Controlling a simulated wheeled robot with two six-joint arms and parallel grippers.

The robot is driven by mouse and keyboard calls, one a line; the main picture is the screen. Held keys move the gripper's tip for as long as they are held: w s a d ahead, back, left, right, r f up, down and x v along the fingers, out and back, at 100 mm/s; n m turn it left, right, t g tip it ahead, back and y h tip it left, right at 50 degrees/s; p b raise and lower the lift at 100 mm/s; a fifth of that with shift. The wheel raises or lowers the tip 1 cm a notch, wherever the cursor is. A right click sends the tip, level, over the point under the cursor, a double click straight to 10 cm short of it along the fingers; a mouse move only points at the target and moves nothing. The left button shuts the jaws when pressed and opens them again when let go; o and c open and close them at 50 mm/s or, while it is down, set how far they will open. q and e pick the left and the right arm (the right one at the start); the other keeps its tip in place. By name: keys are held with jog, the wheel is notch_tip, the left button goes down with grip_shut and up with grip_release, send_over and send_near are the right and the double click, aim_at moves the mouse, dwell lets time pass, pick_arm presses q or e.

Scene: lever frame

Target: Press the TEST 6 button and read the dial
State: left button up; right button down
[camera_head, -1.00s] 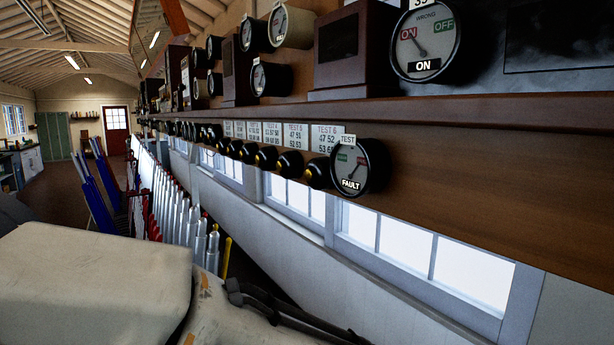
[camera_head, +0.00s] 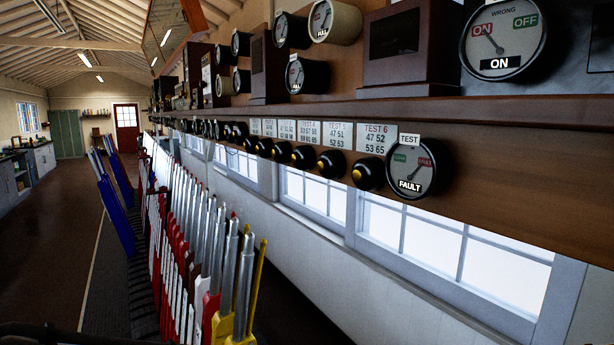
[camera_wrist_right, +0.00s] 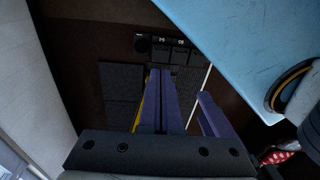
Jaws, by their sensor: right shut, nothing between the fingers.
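No gripper is near the button in the head view. My right gripper (camera_wrist_right: 160,72) shows in the right wrist view, shut and empty, over a dark area. My left gripper is not in view.
Similar black buttons (camera_head: 331,163) line the shelf leftward. The ON/OFF dial (camera_head: 503,38) and wooden cases (camera_head: 410,48) stand above. A light blue surface (camera_wrist_right: 250,50) fills the wrist view's upper right. Open floor (camera_head: 50,235) lies left.

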jog(key=shift+a, duration=0.1)
jog(key=w+a+r+m+t+y+p, duration=0.1)
jog(key=w+a+r+m+t+y, duration=0.15)
jog(key=w+a+r+m, duration=0.4)
jog(key=w+a+r+m+t+y+p, duration=0.15)
jog(key=w+m+t, duration=0.25)
jog(key=w, duration=0.6)
jog(key=w+a+r+m+t+y+p, duration=0.1)
jog(key=w+a+r+m+t+p, duration=0.2)
jog(key=w+r+m, duration=0.4)
jog(key=w+d+r+m+t+h, duration=0.2)
jog(key=r+m+t+h, duration=0.3)
jog(key=r+m, duration=0.3)
jog(key=w+d+r+m+t+h, duration=0.2)
jog(key=w+r+m+t+h, duration=0.2)
jog(key=r+m, duration=0.5)
jog(key=m+t+h, duration=0.1)
jog(key=m+t, duration=0.1)
jog(key=m, duration=0.3)
jog(key=shift+w+d+m+h, duration=0.2)
jog(key=shift+w+m+h, duration=0.05)
jog(key=shift+m+h, duration=0.15)
